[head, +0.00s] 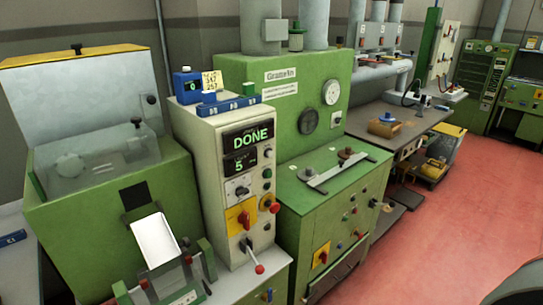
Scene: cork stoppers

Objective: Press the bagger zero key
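A cream control cabinet (228,180) stands left of centre, with a dark display (250,140) reading "DONE" and a smaller one reading "5". Its front carries a dial, small buttons, a red-handled switch on a yellow plate (242,217), a red knob (269,204) and a red-tipped lever (257,268). A small blue device (187,86) with a lit face sits on top, beside a handwritten yellow note (212,82). I cannot tell which unit is the bagger, and no key legibly marked zero shows. Neither gripper is in view.
A green machine with a raised lid and a white chute (155,241) stands at left. A green cabinet with gauges (285,105) and a lower green bench (335,185) stand right of the cream cabinet. A grey worktable (390,118) lies beyond. The red floor (450,225) at right is open.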

